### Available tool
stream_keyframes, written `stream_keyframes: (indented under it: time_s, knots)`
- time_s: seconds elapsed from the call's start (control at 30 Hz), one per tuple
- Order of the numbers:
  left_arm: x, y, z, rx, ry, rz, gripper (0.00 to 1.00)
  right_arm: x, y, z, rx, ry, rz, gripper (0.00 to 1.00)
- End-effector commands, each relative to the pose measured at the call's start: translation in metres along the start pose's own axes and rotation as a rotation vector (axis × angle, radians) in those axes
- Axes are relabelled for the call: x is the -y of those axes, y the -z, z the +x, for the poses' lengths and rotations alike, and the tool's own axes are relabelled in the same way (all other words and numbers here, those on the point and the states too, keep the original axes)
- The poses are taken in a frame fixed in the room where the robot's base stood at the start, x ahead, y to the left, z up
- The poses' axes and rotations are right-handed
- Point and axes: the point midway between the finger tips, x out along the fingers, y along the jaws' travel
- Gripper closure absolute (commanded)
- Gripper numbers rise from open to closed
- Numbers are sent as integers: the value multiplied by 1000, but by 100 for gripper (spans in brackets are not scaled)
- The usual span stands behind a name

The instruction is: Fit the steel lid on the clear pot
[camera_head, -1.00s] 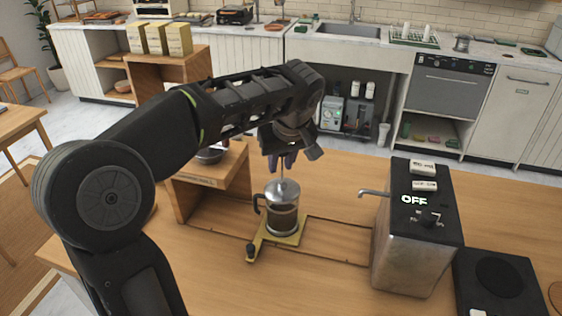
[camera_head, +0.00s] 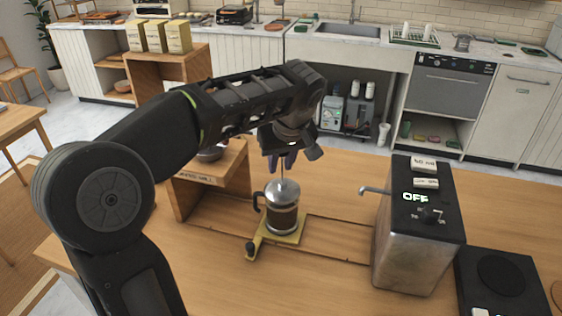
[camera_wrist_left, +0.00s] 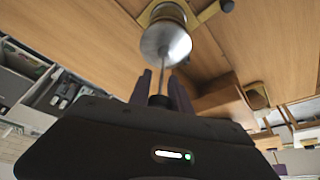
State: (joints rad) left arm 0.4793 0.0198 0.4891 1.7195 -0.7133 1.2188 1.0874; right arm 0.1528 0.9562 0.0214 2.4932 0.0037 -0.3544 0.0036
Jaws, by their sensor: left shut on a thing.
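The clear pot (camera_head: 282,218), with dark coffee inside and a black handle on its left, stands upright on a small yellow stand on the counter. The steel lid (camera_head: 282,188) is at the pot's mouth, with its thin rod pointing up; I cannot tell whether it is fully seated. My left gripper (camera_head: 280,161) is above the pot, shut on the top of the lid's rod. In the left wrist view, the gripper (camera_wrist_left: 161,88) has the dark knob between its fingers, and the shiny lid (camera_wrist_left: 172,43) covers the pot's top. My right gripper is not in view.
A steel dispenser (camera_head: 412,235) with a spout and an "OFF" display stands right of the pot. A black scale-like plate (camera_head: 500,285) is at the far right. A wooden shelf box (camera_head: 240,175) is close on the left. Bare counter lies between pot and dispenser.

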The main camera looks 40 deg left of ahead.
Motion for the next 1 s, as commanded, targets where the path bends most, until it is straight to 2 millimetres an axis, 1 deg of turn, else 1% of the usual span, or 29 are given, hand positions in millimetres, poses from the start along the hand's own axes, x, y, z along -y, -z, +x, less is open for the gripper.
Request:
stream_keyframes:
  time_s: [0.13,0.17,0.27,0.5,0.63,1.0]
  knots:
    - [0,-2,4,0,0,0,100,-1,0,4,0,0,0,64]
    - [0,-1,3,-1,0,0,75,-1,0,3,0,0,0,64]
    - [0,-1,3,0,0,0,67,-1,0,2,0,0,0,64]
    - [0,-1,3,0,0,0,67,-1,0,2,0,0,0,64]
    - [0,-1,-2,0,-1,0,67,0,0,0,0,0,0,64]
    - [0,0,-33,-1,-2,1,67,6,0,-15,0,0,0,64]
